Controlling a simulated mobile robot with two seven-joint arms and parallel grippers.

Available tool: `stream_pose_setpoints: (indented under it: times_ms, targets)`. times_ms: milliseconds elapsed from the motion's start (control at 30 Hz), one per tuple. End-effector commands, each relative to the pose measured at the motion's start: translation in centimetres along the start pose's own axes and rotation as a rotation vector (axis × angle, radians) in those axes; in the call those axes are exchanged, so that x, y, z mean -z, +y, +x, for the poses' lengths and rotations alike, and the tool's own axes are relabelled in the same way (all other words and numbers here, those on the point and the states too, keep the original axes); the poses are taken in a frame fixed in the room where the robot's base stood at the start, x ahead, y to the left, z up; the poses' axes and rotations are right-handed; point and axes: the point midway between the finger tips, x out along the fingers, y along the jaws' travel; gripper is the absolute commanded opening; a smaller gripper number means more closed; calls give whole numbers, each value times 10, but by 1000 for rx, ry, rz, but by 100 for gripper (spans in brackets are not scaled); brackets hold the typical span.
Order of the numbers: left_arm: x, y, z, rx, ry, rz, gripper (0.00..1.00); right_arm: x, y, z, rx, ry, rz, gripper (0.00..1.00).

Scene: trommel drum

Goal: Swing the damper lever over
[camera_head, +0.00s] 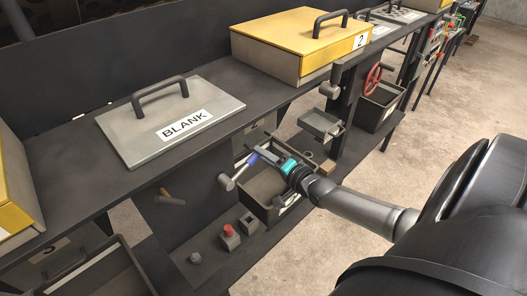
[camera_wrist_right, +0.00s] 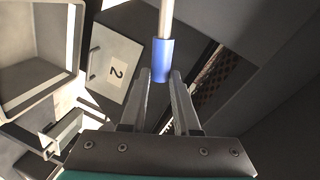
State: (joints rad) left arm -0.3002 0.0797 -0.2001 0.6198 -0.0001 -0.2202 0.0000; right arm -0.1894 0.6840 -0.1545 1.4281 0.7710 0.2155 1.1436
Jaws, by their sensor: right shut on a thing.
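The damper lever shows in the head view as a pale shaft (camera_head: 233,177) with a blue grip (camera_head: 251,160) at its upper right end. It stands tilted in front of the bench's side, above an open bin. My right gripper (camera_head: 260,152) reaches in from the right and is shut on the blue grip. In the right wrist view my right gripper's fingers (camera_wrist_right: 161,78) hold the lower end of the blue grip (camera_wrist_right: 162,58), and the pale shaft (camera_wrist_right: 166,18) runs up out of the picture. My left gripper is not in view.
A grey plate marked BLANK (camera_head: 165,115) lies on the dark bench top. A yellow lid marked 2 (camera_head: 300,38) is behind it. A red handwheel (camera_head: 373,79) and an open tray (camera_head: 321,124) are to the right. A red button (camera_head: 228,231) is below. Concrete floor is clear at right.

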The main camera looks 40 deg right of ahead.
Motion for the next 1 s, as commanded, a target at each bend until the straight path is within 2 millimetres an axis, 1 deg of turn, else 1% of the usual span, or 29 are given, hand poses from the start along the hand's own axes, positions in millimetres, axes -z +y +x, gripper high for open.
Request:
stream_pose_setpoints:
  times_ms: [33, 400, 433, 667, 1000]
  targets:
    - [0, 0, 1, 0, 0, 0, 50, -1, 2, 0, -5, -2, 7, 0]
    - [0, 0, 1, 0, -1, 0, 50, -1, 3, -1, -8, -3, 11, 0]
    - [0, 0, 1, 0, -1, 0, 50, -1, 3, -1, -8, -3, 11, 33]
    - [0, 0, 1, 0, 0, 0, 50, -1, 3, 0, -5, -3, 9, 59]
    - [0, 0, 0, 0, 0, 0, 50, -1, 2, -3, -4, -3, 8, 60]
